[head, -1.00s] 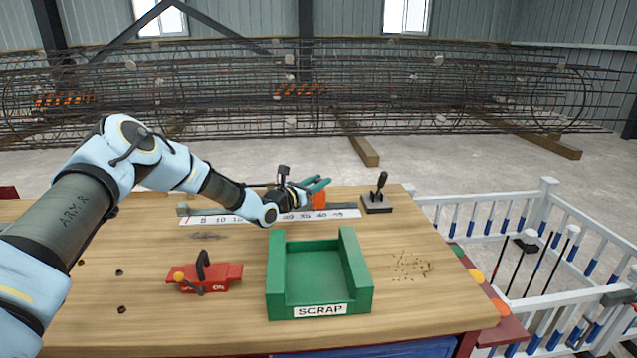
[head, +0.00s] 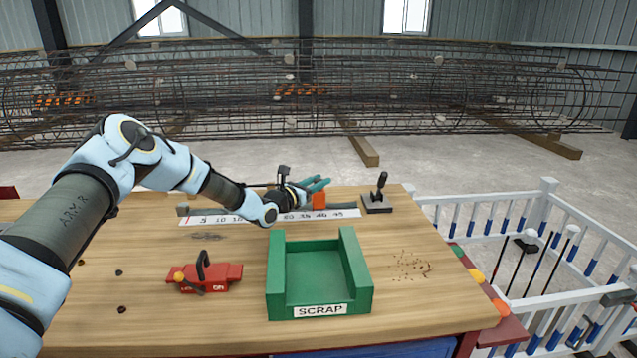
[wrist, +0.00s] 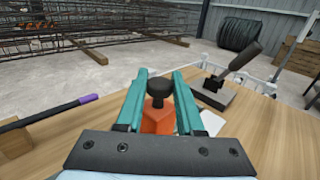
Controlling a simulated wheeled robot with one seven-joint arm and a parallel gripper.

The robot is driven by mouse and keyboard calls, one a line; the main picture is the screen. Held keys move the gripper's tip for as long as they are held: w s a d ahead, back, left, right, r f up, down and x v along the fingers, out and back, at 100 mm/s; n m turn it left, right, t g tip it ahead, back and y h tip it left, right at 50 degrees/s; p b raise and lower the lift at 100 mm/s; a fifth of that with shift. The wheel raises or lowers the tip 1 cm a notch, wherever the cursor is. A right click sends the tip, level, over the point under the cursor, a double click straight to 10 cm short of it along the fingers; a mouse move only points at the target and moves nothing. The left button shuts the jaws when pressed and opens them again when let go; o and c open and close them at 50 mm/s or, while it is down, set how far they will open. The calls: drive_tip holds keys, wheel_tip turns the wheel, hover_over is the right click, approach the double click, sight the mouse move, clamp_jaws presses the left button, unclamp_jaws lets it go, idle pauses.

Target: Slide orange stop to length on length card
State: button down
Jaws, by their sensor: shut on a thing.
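The orange stop (head: 319,200) sits on the rail behind the white ruler strip (head: 345,213), near the printed 35 to 40. In the wrist view the stop (wrist: 157,122) has a dark round knob (wrist: 160,88) on top and lies between the two teal fingers. My gripper (head: 318,184) is shut on the stop; its fingers also show in the wrist view (wrist: 160,95). My arm hides part of the ruler's middle. No separate length card can be made out.
A black lever device (head: 377,196) stands at the rail's right end. A green scrap tray (head: 318,275) and a red switch box (head: 205,277) sit in front. Brown crumbs (head: 411,265) lie at the right. A white fence (head: 500,220) stands beyond the table's right edge.

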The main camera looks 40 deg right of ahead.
drive_tip(key=shift+s+d+f+b, duration=0.1)
drive_tip(key=shift+s+d+b, duration=0.4)
drive_tip(key=shift+s+d, duration=0.45)
drive_tip(key=shift+w, duration=0.15)
drive_tip(key=c, duration=0.5)
unclamp_jaws()
drive_tip(key=a, duration=0.3)
drive_tip(key=a+b, duration=0.1)
drive_tip(key=a, duration=0.3)
drive_tip(key=s+a+b, duration=0.1)
drive_tip(key=a, duration=0.2)
drive_tip(key=shift+s+a, duration=0.1)
drive_tip(key=shift+a, duration=0.25)
